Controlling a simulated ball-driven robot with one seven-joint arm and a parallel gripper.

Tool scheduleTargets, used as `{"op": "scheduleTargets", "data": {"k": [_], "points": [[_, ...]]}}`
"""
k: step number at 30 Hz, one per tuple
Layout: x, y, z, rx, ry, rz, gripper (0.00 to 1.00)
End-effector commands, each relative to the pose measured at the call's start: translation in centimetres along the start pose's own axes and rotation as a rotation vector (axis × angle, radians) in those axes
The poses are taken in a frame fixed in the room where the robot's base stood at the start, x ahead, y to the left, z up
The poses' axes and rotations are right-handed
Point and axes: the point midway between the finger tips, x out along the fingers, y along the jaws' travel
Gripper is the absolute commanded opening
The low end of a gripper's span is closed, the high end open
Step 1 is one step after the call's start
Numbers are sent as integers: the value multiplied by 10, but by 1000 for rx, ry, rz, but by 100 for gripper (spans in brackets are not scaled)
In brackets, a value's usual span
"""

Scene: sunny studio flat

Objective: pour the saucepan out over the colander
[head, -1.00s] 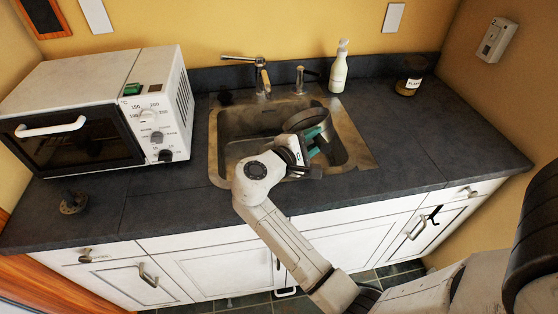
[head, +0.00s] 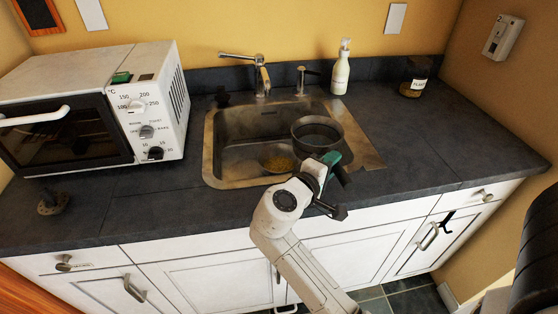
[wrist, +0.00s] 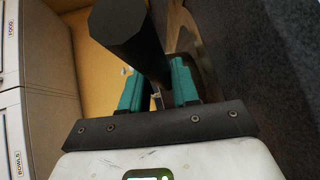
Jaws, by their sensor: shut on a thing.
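The dark saucepan (head: 318,133) is held roughly level over the right part of the sink (head: 214,160), its opening up. Its inside looks dark, with no contents that I can make out. My gripper (head: 329,163), with teal fingers, is shut on the saucepan's handle at the sink's front edge. In the wrist view the dark handle (wrist: 115,25) runs between both fingers. A round vessel, apparently the colander (head: 265,152), sits in the sink left of the saucepan and below it. Yellow pieces (head: 278,164) lie in it. Its right side is partly hidden by the saucepan and my arm.
The tap (head: 261,78) stands behind the sink, with a white soap bottle (head: 341,70) to its right. A labelled jar (head: 413,80) is at the back right. A toaster oven (head: 100,105) fills the left. The counter (head: 430,145) right of the sink is clear.

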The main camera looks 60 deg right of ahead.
Motion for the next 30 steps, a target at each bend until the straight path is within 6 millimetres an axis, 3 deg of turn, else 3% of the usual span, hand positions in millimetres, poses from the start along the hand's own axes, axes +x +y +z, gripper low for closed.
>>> {"op": "scheduleTargets", "data": {"k": [5, 30], "points": [[-1, 6, 3, 2, 0, 4, 0], [-6, 50, 55, 0, -1, 4, 0]]}}
